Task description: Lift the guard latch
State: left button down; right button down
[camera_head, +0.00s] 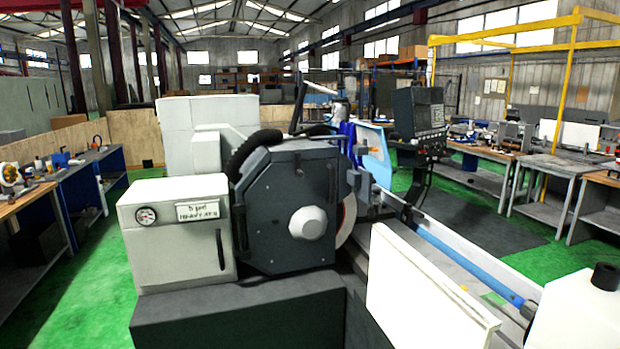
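The cylindrical grinder fills the middle of the head view. Its dark grey wheel guard (285,215) has an octagonal face with a pale hub (308,223) at its centre. The edge of the grinding wheel (347,218) shows at the guard's right side. A thin dark upright bar (332,186) is on the right part of the guard face; I cannot tell whether it is the guard latch. Neither of my grippers is in view.
A white cabinet (170,240) with a gauge (146,215) stands left of the guard. A pale panel (420,295) and a blue rod (470,262) lie to the right. A control screen (418,112) stands behind. Green floor (85,290) is open at left.

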aim_at(297, 172)
jog(key=i+j+z, duration=0.3)
jog(key=i+j, duration=0.35)
jog(key=i, duration=0.15)
jog(key=i+j+z, duration=0.3)
jog(key=i+j, duration=0.4)
jog(key=j, duration=0.15)
